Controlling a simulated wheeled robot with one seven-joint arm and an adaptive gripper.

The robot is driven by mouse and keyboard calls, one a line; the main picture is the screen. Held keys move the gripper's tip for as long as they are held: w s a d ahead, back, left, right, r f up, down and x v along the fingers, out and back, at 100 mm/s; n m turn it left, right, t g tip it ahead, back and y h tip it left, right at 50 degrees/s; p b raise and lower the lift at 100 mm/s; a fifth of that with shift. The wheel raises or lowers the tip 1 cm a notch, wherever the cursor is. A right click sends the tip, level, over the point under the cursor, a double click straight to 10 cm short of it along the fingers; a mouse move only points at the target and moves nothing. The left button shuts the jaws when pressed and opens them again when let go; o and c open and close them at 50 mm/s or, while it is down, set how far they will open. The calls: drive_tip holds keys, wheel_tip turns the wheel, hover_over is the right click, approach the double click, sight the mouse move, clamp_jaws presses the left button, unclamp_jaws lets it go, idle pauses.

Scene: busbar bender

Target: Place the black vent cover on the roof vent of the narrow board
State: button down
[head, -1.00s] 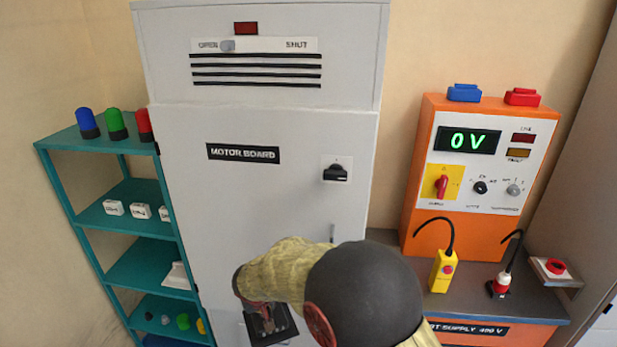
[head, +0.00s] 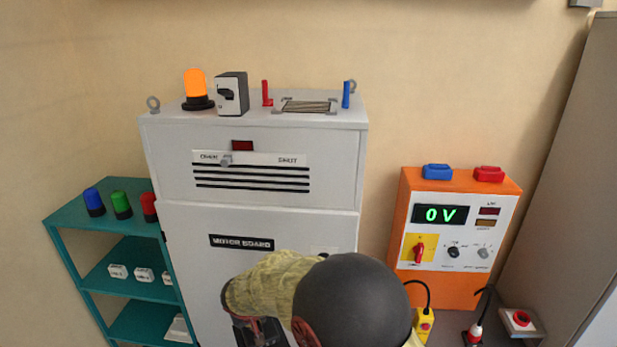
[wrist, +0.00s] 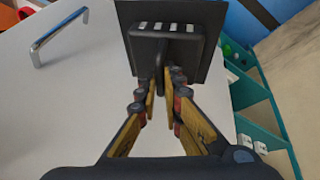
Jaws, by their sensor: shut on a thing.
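The black vent cover (wrist: 205,22) is a square plate with a handle and a row of light slots, seen in the wrist view. My gripper (wrist: 160,84) is shut on its handle. In the head view my gripper (head: 258,332) is low in front of the narrow board (head: 285,222), a grey cabinet labelled MOTOR BOARD. My arm and the picture's edge hide much of the cover there. The roof vent (head: 308,106) is a slatted grey rectangle on the board's top, uncovered and apart from the cover.
On the roof, a lit orange beacon (head: 196,88) and a grey switch box (head: 232,94) stand left of the vent. A red post (head: 267,94) and a blue post (head: 346,95) flank it. A teal shelf (head: 125,268) stands left, an orange supply unit (head: 450,284) right.

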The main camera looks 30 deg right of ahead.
sight(258, 323)
wheel_tip(258, 323, up, 17)
drive_tip(key=p, duration=1.5)
